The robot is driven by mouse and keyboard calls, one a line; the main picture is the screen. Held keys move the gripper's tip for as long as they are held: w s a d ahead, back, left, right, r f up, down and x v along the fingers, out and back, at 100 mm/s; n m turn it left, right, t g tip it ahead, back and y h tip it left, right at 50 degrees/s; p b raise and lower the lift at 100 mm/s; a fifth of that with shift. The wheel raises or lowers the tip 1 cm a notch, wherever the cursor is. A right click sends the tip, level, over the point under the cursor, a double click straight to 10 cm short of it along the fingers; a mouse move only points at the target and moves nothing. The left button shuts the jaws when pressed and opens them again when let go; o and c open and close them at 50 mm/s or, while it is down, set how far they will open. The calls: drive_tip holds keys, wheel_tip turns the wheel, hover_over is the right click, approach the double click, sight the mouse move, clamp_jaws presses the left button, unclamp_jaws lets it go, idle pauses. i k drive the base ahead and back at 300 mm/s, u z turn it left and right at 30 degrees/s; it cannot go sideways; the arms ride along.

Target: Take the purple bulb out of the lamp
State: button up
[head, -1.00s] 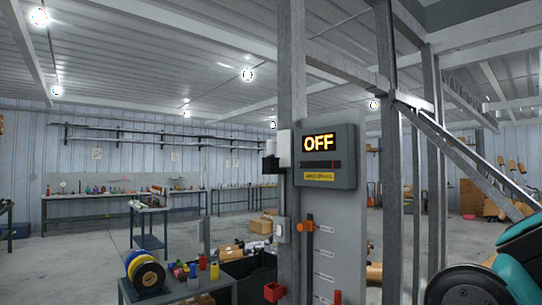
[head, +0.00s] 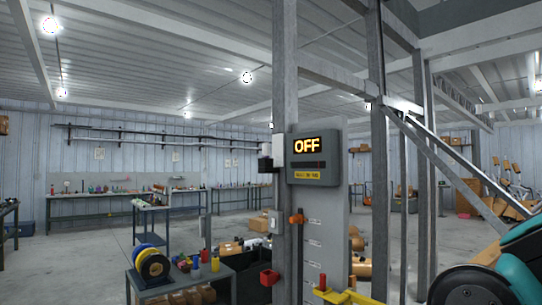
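I cannot make out a lamp with a purple bulb in the head view. Small coloured items stand on the far bench (head: 95,194), too small to tell apart. My gripper is not in view. Only a teal and black part of my arm shows at the lower right edge.
A grey post (head: 285,120) carries a display panel (head: 318,158) reading OFF. A yellow bar (head: 350,298) crosses low in front. A near worktable (head: 165,287) holds spools (head: 152,264) and small coloured parts. Diagonal metal beams stand right. Open floor (head: 80,255) lies left.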

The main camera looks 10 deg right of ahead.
sight(266, 147)
drive_tip(key=u, duration=1.05)
drive_tip(key=i, duration=2.05)
drive_tip(key=z, duration=0.5)
